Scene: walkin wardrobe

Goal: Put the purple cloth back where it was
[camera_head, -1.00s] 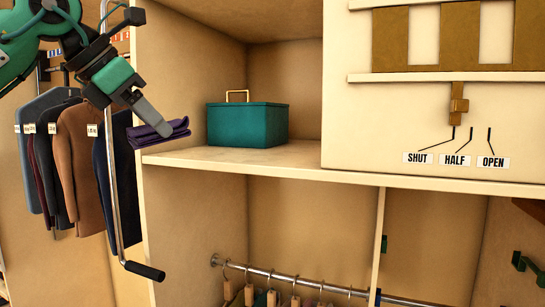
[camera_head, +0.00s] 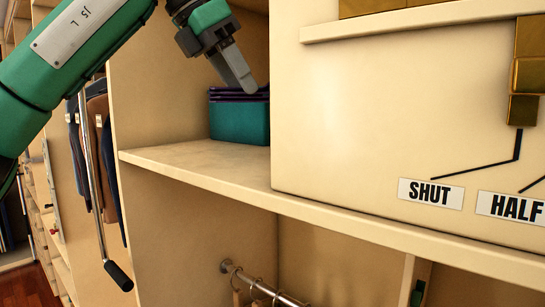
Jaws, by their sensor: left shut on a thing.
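The purple cloth (camera_head: 228,95) is folded flat and shows at the top of the teal box (camera_head: 240,124); I cannot tell whether it touches the lid. The box stands on the cream shelf (camera_head: 190,158), its right side hidden by the white panel. My left gripper (camera_head: 250,88) comes in from the upper left, its fingers pointing down, shut on the cloth. The box's brass handle is hidden. My right gripper is not in view.
The white panel (camera_head: 370,120) with SHUT and HALF labels and a brass slider (camera_head: 527,70) stands close on the right. A crank rod (camera_head: 118,275) hangs at left before hanging clothes (camera_head: 105,150). A rail (camera_head: 265,288) runs below. The shelf's front part is bare.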

